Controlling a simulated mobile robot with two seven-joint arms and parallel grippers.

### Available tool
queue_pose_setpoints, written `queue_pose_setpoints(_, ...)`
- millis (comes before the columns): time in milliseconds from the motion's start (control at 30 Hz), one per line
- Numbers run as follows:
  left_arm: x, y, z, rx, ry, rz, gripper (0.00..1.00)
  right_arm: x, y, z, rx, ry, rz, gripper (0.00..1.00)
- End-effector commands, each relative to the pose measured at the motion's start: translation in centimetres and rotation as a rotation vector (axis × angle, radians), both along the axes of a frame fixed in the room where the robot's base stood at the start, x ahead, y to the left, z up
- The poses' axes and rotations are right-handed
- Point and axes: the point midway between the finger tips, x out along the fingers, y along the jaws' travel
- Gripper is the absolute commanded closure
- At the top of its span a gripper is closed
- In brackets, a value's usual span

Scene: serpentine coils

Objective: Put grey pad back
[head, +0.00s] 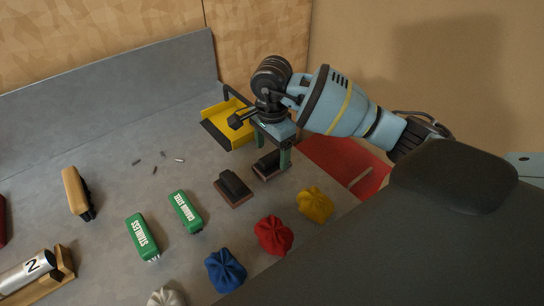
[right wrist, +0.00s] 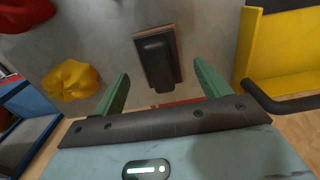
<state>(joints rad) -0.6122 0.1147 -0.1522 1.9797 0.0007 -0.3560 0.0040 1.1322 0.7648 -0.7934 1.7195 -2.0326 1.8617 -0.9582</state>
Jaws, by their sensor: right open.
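I cannot tell for sure which thing is the grey pad. Two dark blocks on brown bases lie on the grey bench (head: 110,105). The near block (head: 233,188) is uncovered. The far block (head: 267,163) is partly hidden by my right gripper (head: 271,150). In the right wrist view a dark block (right wrist: 157,60) on a brown base lies beyond and between the fingertips of my right gripper (right wrist: 160,88); it looks like the far one. The gripper is open and empty. A pale bundle (head: 166,298) is cut off at the bottom of the head view. My left gripper is out of view.
A yellow tray (head: 230,138) stands behind my right gripper. Yellow (head: 315,204), red (head: 273,235) and blue (head: 225,270) bundles line the near edge. Green STAINLESS (head: 142,237) and CARBON STEEL (head: 186,212) brushes lie left of the blocks. A red surface (head: 345,165) is at right.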

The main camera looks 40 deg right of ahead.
Motion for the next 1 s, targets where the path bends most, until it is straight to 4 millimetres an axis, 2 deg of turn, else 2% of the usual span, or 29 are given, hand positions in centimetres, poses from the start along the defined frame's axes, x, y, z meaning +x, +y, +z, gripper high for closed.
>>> queue_pose_setpoints(33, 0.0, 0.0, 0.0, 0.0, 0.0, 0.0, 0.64, 0.1, 0.0, 1.2, 0.0, -0.005, 0.001, 0.24)
queue_pose_setpoints(200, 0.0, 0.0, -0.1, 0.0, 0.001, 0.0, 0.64, 0.1, 0.0, 4.6, 0.0, -0.003, 0.0, 0.24)
queue_pose_setpoints(433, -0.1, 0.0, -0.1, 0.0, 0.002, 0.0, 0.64, 0.0, 0.0, 7.8, 0.0, 0.0, -0.001, 0.24)
queue_pose_setpoints(600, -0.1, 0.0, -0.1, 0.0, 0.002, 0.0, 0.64, 0.0, 0.0, 8.6, 0.001, 0.001, 0.0, 0.24)
queue_pose_setpoints(1000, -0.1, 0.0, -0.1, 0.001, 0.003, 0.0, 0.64, 0.0, 0.0, 8.6, 0.001, 0.002, 0.0, 0.24)
